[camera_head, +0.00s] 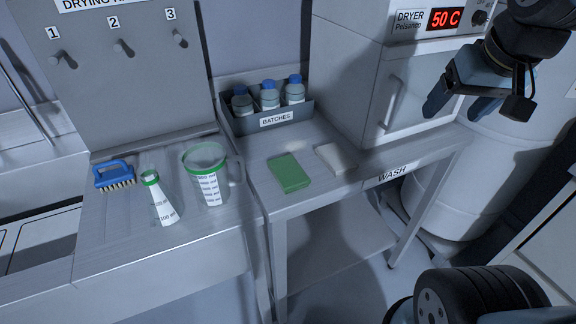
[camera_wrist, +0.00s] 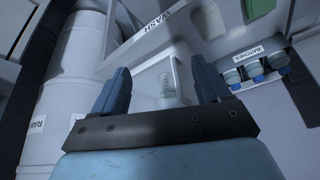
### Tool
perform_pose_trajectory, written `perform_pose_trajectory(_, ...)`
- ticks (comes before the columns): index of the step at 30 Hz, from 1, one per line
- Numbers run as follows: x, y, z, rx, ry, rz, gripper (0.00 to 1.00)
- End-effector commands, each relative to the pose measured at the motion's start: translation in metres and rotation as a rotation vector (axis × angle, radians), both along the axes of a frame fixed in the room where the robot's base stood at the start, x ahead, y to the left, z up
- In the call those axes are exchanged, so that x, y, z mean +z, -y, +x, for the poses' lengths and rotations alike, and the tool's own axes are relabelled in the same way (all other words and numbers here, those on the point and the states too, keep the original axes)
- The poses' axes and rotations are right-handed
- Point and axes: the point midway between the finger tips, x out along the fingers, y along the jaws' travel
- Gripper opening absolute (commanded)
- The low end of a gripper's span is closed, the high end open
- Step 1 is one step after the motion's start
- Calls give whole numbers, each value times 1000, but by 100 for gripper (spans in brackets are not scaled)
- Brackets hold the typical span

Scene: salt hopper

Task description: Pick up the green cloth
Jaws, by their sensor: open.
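The green cloth (camera_head: 289,173) lies flat and folded on the metal table, left of a white cloth and in front of the batches rack. Part of a green thing, likely the same cloth, shows at the top edge of the wrist view (camera_wrist: 258,8). My gripper (camera_head: 468,112) is open and empty, raised at the upper right in front of the dryer, well to the right of the green cloth and apart from it. Its two fingers also show spread in the wrist view (camera_wrist: 160,82).
A white cloth (camera_head: 336,158) lies beside the green one. The batches rack (camera_head: 268,121) holds blue-capped bottles behind. The dryer (camera_head: 400,90) stands at the table's right. A flask (camera_head: 160,200), a measuring jug (camera_head: 207,178) and a blue brush (camera_head: 113,175) stand on the left table.

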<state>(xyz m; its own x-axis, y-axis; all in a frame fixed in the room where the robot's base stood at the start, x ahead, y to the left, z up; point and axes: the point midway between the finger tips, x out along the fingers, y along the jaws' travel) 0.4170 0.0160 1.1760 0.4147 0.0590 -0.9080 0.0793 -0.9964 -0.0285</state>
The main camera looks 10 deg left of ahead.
Motion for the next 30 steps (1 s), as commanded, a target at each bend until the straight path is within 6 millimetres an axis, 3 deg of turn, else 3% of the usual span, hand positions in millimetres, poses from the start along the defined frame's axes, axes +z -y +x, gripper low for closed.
perform_pose_trajectory(7, -10, -54, 45, 137, -122, 14, 99)
perform_pose_trajectory(15, -34, -130, 80, 268, -242, -14, 99)
perform_pose_trajectory(24, -74, -226, 93, 400, -354, -94, 99)
perform_pose_trajectory(30, -96, -271, 90, 454, -393, -143, 99)
